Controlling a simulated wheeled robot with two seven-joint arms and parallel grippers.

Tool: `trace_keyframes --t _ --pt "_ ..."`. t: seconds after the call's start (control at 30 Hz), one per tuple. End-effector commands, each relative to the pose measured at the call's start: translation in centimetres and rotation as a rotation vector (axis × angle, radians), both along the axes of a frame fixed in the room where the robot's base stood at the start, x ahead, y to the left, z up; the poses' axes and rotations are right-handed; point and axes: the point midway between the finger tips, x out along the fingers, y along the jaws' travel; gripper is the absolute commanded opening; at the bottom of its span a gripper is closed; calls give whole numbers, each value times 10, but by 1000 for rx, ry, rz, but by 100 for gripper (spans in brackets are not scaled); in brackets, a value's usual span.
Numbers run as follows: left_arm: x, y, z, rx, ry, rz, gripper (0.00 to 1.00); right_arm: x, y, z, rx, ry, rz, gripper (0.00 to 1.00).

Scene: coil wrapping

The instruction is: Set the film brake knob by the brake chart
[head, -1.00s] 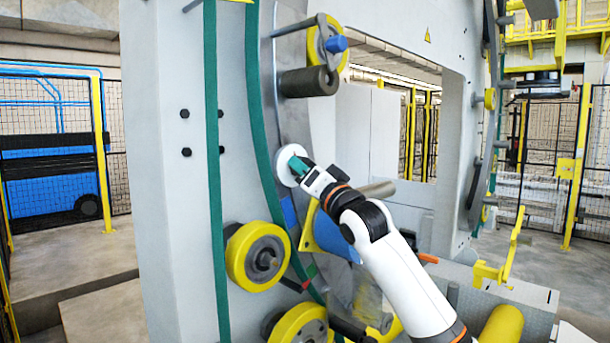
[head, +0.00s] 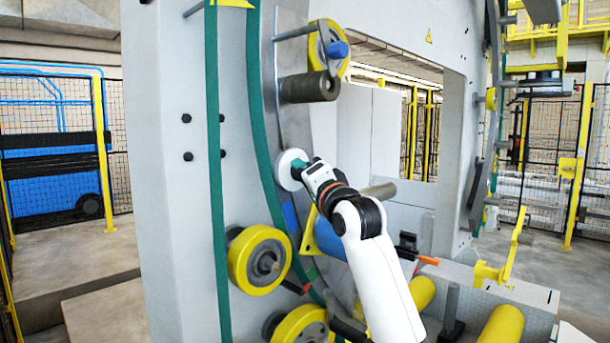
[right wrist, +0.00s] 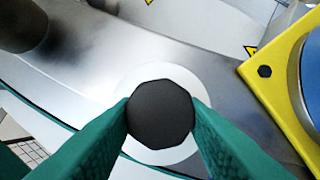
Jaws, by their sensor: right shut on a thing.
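The film brake knob (right wrist: 160,115) is a dark, many-sided knob in front of a round white disc (right wrist: 186,82) in the right wrist view. In the head view the white disc (head: 288,169) sits on the curved metal ring, and the knob is hidden by my gripper. My right gripper (head: 303,165) reaches it from the lower right. Its green fingers (right wrist: 160,122) are shut on the knob, one on each side. No marks on the disc can be read. I cannot make out a brake chart. My left gripper is not in view.
Yellow-rimmed rollers (head: 259,261) stand below left of the disc. A dark cylinder (head: 310,87) and a blue-capped roller (head: 337,49) stick out above it. A yellow bracket with a blue roll (head: 329,240) lies close to the right, under my arm.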

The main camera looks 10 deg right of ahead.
Motion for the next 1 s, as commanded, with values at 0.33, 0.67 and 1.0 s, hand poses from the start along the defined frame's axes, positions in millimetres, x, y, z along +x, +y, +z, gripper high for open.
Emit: trace_keyframes --t 0.33,0.67,1.0 --pt "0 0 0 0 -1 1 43 0 0 0 -2 0 -2 59" --pt "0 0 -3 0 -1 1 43 -4 -1 -2 -1 -2 -1 59" --pt "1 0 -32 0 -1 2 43 -63 -17 -19 0 -5 -1 59"
